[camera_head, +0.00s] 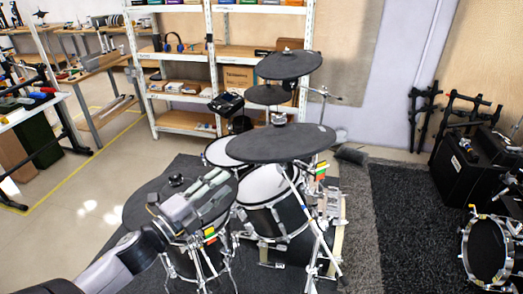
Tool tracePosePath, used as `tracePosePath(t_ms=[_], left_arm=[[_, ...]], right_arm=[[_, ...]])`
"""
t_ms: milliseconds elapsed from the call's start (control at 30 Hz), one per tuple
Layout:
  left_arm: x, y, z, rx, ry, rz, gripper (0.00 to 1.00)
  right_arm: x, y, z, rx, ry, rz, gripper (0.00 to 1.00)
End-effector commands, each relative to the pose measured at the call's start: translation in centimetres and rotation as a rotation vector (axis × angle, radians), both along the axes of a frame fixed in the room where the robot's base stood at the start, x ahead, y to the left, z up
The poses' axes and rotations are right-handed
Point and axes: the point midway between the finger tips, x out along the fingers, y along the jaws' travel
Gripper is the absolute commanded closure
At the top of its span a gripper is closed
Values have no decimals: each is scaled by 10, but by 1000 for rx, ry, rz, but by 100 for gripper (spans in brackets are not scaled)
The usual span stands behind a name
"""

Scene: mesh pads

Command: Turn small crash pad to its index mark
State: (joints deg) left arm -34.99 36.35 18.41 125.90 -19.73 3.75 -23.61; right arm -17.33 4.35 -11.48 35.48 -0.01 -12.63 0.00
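An electronic drum kit with several dark round pads stands in the middle. A wide dark pad (281,146) is at its centre, an upper pad (289,64) and a small pad (267,95) sit behind it. Another dark pad (138,207) lies at the front left, partly hidden by my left gripper. I cannot tell which pad is the small crash pad, and no index mark can be made out. My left gripper (222,180) is over the front-left pad, fingers pointing up and right. Its finger gap and any contact are unclear. My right gripper is not in view.
Drum shells (268,187) and chrome stands crowd below the pads. A white shelf unit (213,60) stands behind. A black amplifier-like box (463,165) and a drum (487,250) are at right. Dark carpet (410,225) between is clear.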

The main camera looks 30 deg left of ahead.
Motion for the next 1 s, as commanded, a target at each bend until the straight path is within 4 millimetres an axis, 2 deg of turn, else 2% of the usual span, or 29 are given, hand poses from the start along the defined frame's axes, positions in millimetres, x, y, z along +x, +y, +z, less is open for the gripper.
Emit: tracePosePath(t_ms=[33, 700, 1000], left_arm=[[8, -1, 5, 1, -4, 0, 67], [110, -21, 16, -3, -1, 3, 67], [146, -29, 17, -2, 1, 3, 67]], right_arm=[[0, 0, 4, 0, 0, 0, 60], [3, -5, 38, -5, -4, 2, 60], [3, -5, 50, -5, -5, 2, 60]])
